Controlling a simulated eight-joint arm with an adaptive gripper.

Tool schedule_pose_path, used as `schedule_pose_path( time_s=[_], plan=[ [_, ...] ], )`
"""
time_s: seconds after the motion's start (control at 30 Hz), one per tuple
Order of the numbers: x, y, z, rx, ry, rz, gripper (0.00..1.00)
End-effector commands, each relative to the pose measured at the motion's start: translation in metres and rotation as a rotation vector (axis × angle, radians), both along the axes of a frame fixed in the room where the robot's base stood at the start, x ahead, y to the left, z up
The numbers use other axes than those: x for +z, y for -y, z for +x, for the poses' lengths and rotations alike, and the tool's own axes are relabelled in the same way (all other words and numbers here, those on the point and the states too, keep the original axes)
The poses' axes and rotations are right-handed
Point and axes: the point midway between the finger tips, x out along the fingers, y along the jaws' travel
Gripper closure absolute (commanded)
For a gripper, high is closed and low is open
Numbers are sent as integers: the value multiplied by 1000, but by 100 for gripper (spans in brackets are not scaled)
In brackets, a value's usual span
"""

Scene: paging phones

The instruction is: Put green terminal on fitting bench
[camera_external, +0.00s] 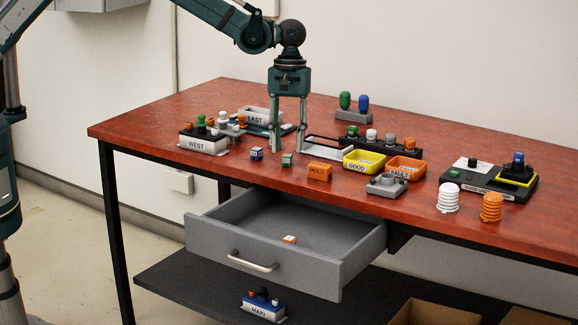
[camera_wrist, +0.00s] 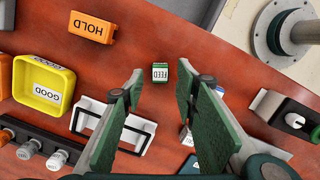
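The green terminal, a small green-and-white block (camera_external: 287,160) with a FEED label, sits on the red table. In the wrist view the green terminal (camera_wrist: 160,73) lies ahead of the gap between my fingertips, not gripped. My gripper (camera_external: 288,150) points down over the table, its fingers apart and empty, close to the block; it also shows in the wrist view (camera_wrist: 160,80). No thing is labelled as the fitting bench. A white plate with a black frame (camera_external: 320,148) lies right of my gripper, but I cannot tell if it is the bench.
A blue-and-white block (camera_external: 256,154) sits left of the green one. The WEST unit (camera_external: 204,143) and EAST unit (camera_external: 258,116) stand left. An orange HOLD block (camera_external: 319,171), yellow GOOD tray (camera_external: 364,162) and orange FAULT tray (camera_external: 406,168) stand right. An open drawer (camera_external: 270,262) juts out below.

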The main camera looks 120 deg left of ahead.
Motion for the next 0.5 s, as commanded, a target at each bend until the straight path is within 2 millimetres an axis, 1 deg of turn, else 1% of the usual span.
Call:
schedule_pose_path(
  time_s=[0.03, 0.3, 0.5],
  plan=[
    [9, -1, -1, 1, 0, 0, 70],
    [52, -8, -3, 1, 0, 0, 70],
    [77, -11, -5, 1, 0, 0, 70]
  ],
)
